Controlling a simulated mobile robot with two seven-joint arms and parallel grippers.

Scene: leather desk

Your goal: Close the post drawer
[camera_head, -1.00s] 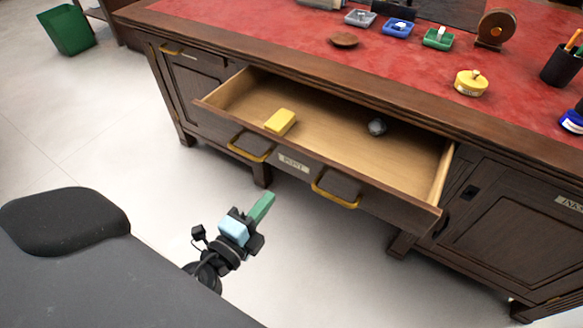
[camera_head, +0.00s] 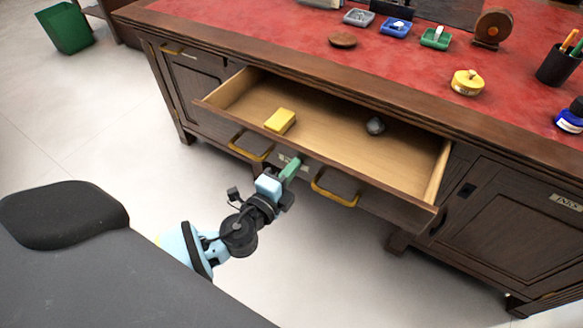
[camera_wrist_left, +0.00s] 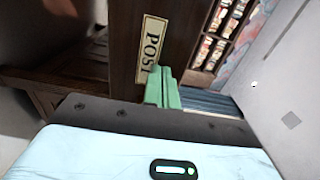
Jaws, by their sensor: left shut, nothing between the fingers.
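The post drawer (camera_head: 405,190) is pulled far out of the desk, its wooden inside showing. Its front has two yellow handles (camera_head: 334,192) and a label between them, which reads POST in the left wrist view (camera_wrist_left: 151,48). A yellow block (camera_head: 280,121) and a small grey lump (camera_head: 375,126) lie inside. My left gripper (camera_head: 291,167) is shut and empty, its green fingers at the drawer front between the handles, over part of the label. In the left wrist view the fingertips (camera_wrist_left: 163,88) are right by the label; I cannot tell whether they touch. My right gripper is not in view.
The red desk top (camera_head: 400,62) carries small trays, a yellow tin (camera_head: 467,82) and a pen cup (camera_head: 558,66). A cabinet door (camera_head: 515,215) is right of the drawer. A green bin (camera_head: 66,28) stands far left. Open floor lies before the desk.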

